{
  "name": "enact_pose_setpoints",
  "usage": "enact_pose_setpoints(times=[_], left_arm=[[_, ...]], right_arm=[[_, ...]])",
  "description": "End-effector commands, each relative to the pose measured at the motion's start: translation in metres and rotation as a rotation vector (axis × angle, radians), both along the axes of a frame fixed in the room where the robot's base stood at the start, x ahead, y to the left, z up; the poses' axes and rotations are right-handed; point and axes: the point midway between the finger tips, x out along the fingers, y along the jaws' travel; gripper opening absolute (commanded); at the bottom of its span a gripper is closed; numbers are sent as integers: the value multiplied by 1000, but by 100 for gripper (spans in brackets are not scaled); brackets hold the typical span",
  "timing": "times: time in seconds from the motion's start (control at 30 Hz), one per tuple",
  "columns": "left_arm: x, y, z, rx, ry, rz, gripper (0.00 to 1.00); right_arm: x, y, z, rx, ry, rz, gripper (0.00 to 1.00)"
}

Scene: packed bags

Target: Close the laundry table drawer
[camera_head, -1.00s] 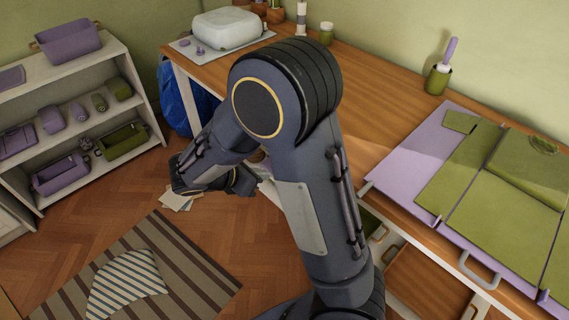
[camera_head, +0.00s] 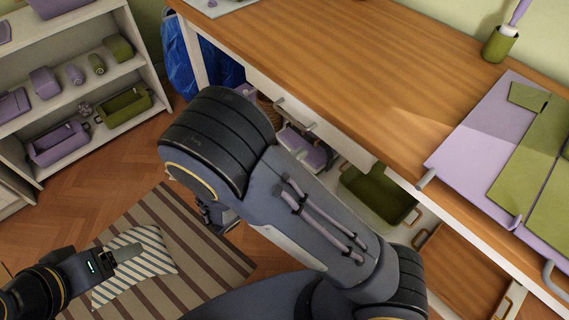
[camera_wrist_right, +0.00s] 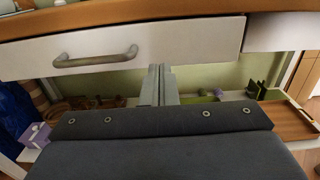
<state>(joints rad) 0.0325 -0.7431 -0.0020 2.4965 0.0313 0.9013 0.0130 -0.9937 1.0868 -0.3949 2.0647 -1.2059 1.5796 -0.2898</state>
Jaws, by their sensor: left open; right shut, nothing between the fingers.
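The laundry table (camera_head: 330,50) has a wooden top and a white drawer (camera_head: 330,130) with a grey bar handle (camera_head: 295,114) under its front edge. In the right wrist view the drawer front (camera_wrist_right: 200,42) is large and close, its handle (camera_wrist_right: 97,57) left of centre; its right end looks slightly forward of the neighbouring white panel. My right gripper (camera_wrist_right: 158,72) is shut and empty, its fingertips at or just below the drawer's lower edge; contact cannot be told. In the head view my right arm mostly hides it. My left gripper (camera_head: 128,252) is open and empty, low over the rug.
A white shelf (camera_head: 135,70) with purple and green bins stands left. A striped cushion (camera_head: 150,285) lies on a striped rug (camera_head: 205,250). Below the table are a green bin (camera_head: 375,195) and a wooden tray (camera_head: 455,265). A purple and green folding board (camera_head: 485,130) covers the tabletop's right.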

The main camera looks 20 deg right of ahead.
Motion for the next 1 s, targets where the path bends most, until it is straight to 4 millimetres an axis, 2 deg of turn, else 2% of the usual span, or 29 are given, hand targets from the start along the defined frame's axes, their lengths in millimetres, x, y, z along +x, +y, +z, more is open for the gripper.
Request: enact_pose_setpoints(times=[0.1, 0.33, 0.5, 0.87, 1.0], left_arm=[[0, 0, -4, 0, 0, 0, 70], [0, 0, -9, 0, 0, 0, 70], [0, 0, -10, 0, 0, 0, 70], [0, 0, -10, 0, 0, 0, 70], [0, 0, -1, 0, 0, 0, 70]], right_arm=[[9, -25, -1, 0, 0, -5, 0], [23, -58, -1, 1, 0, -4, 0], [27, -68, 0, 2, 1, -2, 0], [28, -69, 0, 2, 1, -1, 0], [35, -87, 3, 0, 3, -6, 0]])
